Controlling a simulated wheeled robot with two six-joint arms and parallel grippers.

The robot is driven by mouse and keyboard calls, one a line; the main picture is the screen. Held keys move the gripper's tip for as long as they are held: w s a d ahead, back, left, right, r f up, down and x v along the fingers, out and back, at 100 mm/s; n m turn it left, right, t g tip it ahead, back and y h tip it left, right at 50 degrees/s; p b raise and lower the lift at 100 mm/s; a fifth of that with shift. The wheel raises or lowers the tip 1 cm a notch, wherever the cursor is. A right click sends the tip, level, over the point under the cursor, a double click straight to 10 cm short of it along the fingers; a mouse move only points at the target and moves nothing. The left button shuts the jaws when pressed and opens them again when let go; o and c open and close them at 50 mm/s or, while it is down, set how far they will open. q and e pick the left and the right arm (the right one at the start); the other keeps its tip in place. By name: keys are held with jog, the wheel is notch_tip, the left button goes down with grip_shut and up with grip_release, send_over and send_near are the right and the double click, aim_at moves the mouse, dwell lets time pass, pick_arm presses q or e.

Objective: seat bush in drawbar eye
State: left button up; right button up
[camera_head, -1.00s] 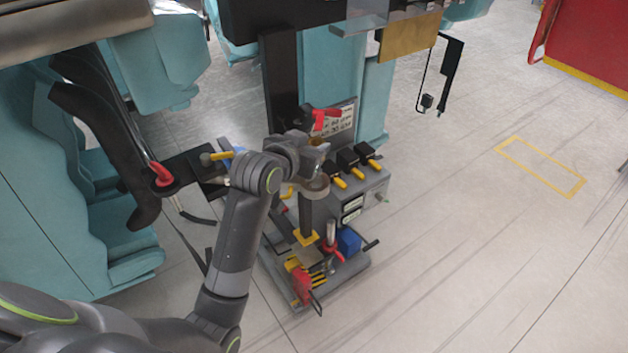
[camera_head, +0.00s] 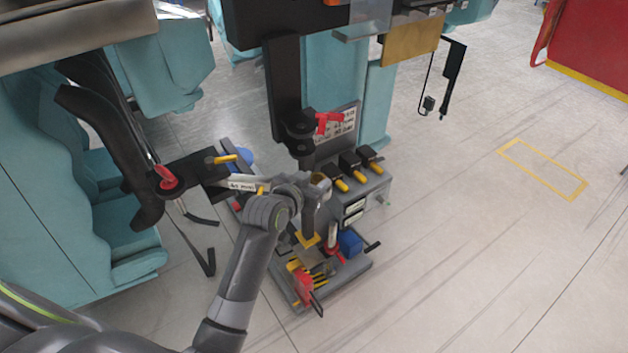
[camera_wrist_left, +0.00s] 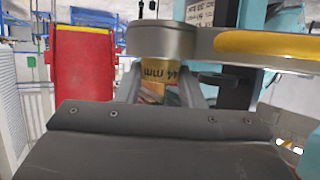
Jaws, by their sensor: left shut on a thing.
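My left gripper (camera_head: 318,186) is shut on a brass-yellow bush (camera_head: 319,178) above the tool cart. There the bush (camera_wrist_left: 155,74), with "44 mm" lettering, shows between the fingers, against the grey round drawbar eye (camera_wrist_left: 163,40). The eye hides that end of the bush, so I cannot tell how deep it sits. A bar (camera_wrist_left: 265,43) with a yellow band runs off from the eye. In the head view a white-tagged bar (camera_head: 246,183) lies left of my gripper. My right gripper is out of view.
The cart (camera_head: 350,284) holds several tools, a blue block (camera_head: 349,243) and black parts with yellow grips (camera_head: 350,160). A dark upright (camera_head: 284,85) stands just behind my gripper. Teal seats (camera_head: 60,190) fill the left.

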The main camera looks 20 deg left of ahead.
pick_arm(q)
jog(key=o, duration=0.9)
jog(key=shift+f, duration=0.1)
jog(key=shift+o, duration=0.7)
jog(key=shift+s, duration=0.1)
jog(key=b+v, duration=0.1)
jog(key=v, duration=1.1)
jog(key=shift+r+b, duration=0.25)
jog(key=shift+b, duration=0.15)
jog(key=shift+a, duration=0.1)
